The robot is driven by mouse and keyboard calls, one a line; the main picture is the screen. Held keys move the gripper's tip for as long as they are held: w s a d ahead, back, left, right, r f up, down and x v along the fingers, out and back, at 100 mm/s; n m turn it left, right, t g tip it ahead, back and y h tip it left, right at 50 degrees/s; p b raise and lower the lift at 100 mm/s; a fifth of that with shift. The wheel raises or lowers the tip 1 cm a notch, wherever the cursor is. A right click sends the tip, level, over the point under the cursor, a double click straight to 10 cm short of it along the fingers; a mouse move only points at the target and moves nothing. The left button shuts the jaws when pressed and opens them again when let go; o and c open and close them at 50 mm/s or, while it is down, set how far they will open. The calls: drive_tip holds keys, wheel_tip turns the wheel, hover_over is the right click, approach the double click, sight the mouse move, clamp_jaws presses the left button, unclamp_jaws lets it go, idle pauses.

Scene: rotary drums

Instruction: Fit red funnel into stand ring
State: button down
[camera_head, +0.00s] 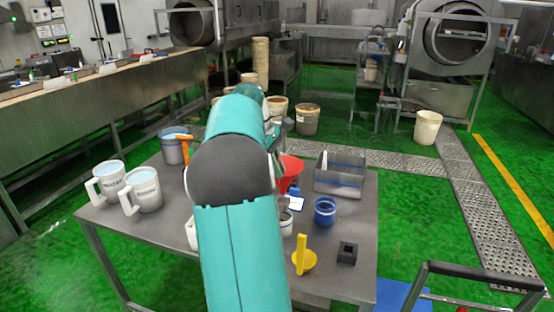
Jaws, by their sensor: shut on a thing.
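The red funnel (291,170) shows just right of my arm, wide end up, its left side hidden behind the arm. My gripper (279,140) is mostly hidden by my own teal arm; its visible grey part is just above the funnel's rim. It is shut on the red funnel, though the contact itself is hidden. I cannot make out a stand ring for certain. A small blue and white item (295,202) is below the funnel, partly covered by the arm.
On the metal table (170,235) are two white mugs (144,190), a grey bin (340,178), a blue cup (325,211), a yellow handled piece (303,260) and a black block (347,253). A blue-grey bucket (173,148) is at the back left. The table's left front is clear.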

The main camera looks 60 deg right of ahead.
sight(277, 183)
drive_tip(key=shift+w+f, duration=0.15)
drive_tip(key=shift+f, duration=3.05)
idle(0.6)
drive_tip(key=c, duration=1.3)
unclamp_jaws()
drive_tip(key=v, duration=1.3)
drive_tip(key=shift+w+r, duration=0.15)
drive_tip(key=shift+r, duration=0.25)
drive_tip(key=shift+a, duration=0.1)
